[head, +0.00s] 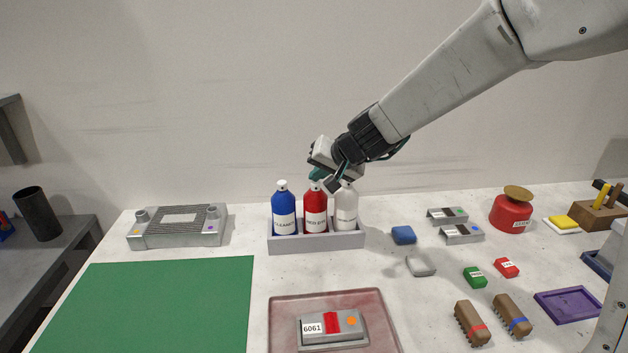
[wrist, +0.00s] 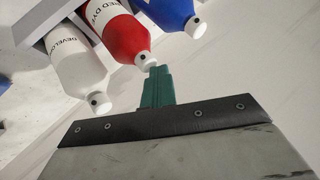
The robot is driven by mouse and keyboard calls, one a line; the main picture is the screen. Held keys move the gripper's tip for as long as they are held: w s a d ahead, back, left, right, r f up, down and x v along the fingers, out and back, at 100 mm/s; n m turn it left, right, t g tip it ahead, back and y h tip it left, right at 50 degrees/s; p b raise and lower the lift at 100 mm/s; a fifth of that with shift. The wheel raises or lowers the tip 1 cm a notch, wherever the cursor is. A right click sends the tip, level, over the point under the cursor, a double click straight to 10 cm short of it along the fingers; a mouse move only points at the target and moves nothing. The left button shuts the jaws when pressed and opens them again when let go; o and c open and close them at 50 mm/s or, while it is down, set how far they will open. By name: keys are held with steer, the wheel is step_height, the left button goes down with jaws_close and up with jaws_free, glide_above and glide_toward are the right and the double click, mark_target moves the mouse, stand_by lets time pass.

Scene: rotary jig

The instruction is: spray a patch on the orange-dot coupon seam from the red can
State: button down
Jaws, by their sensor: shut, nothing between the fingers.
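The red can (head: 315,211) stands upright in the grey rack between a blue and a white can. In the wrist view the red can (wrist: 122,36) has its white cap close to my green fingertips. My gripper (head: 320,174) is shut and empty, just above the rack near the top of the red can; it also shows in the wrist view (wrist: 157,82). I cannot tell whether the fingers touch the cap. The orange-dot coupon (head: 332,328), labelled 6061 with a red band across its middle, sits on the pinkish tray (head: 383,335) at the front.
The rack (head: 290,244) also holds the blue can (head: 284,212) and white can (head: 346,209). A grey fixture (head: 177,227) stands at left, a green mat (head: 160,300) in front of it. Small blocks, brushes (head: 472,323) and a red tin (head: 511,213) lie at right.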

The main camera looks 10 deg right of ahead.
mark_target(318, 185)
steer(key=shift+r, duration=3.15)
steer(key=s+d+f+n+g, duration=0.1)
steer(key=s+d+f+g, duration=0.1)
steer(key=s, duration=0.5)
steer(key=s+d+f+n+g, duration=0.1)
steer(key=s+d+f+g, duration=0.15)
steer(key=s, duration=0.45)
steer(key=s+d+h, duration=0.1)
steer(key=s+d, duration=0.3)
steer(key=s, duration=0.3)
steer(key=s+d+r+g+h, duration=0.1)
steer(key=s+d+h, duration=0.1)
steer(key=s+d, duration=0.3)
steer(key=s+d+r+h, duration=0.1)
steer(key=s+d, duration=0.4)
steer(key=s, duration=0.6)
steer(key=shift+s+g+h, duration=0.15)
steer(key=shift+g+h, duration=0.2)
steer(key=shift+h, duration=0.35)
